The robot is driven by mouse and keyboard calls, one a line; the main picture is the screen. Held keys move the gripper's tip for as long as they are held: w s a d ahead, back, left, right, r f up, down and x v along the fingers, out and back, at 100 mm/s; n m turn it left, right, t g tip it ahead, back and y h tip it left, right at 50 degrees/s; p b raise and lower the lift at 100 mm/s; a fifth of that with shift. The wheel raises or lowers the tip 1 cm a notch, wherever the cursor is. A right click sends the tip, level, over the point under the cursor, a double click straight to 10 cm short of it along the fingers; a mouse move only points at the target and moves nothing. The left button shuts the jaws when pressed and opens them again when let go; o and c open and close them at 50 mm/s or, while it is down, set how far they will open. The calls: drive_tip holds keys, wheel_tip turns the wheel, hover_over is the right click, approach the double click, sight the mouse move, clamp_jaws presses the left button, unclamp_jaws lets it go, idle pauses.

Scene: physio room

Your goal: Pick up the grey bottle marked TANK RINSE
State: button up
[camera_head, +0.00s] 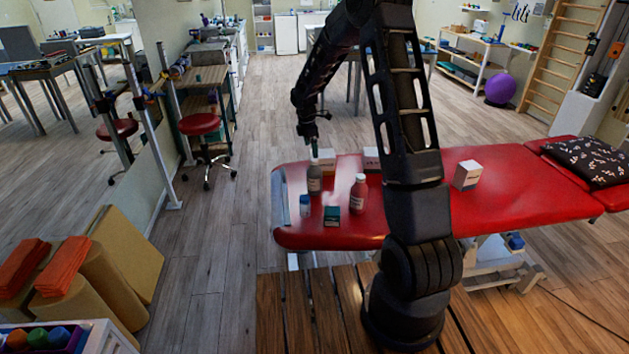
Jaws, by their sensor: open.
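A grey bottle (315,180) with a pale cap stands upright near the left end of the red treatment table (290,232). Its label is too small to read. My gripper (314,150) points down right above this bottle's cap, with its fingers small and dark in the view. It is open. I cannot tell whether the fingertips are beside the cap or just above it. Nothing shows held in it.
Close to the grey bottle stand a pink bottle (358,193), a small blue-capped bottle (305,206), a teal box (332,216) and white boxes (327,160) (371,160). Another white box (468,175) stands farther right. A patterned pillow (587,159) lies at the right end.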

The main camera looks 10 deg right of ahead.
sight(315, 167)
drive_tip(key=f, duration=0.6)
drive_tip(key=shift+w+d, duration=0.1)
drive_tip(key=shift+d, duration=0.25)
drive_tip(key=shift+d+f, duration=0.25)
drive_tip(key=shift+f, duration=1)
drive_tip(key=shift+d+f, duration=0.25)
drive_tip(key=shift+f, duration=0.95)
clamp_jaws()
drive_tip(key=shift+r, duration=0.1)
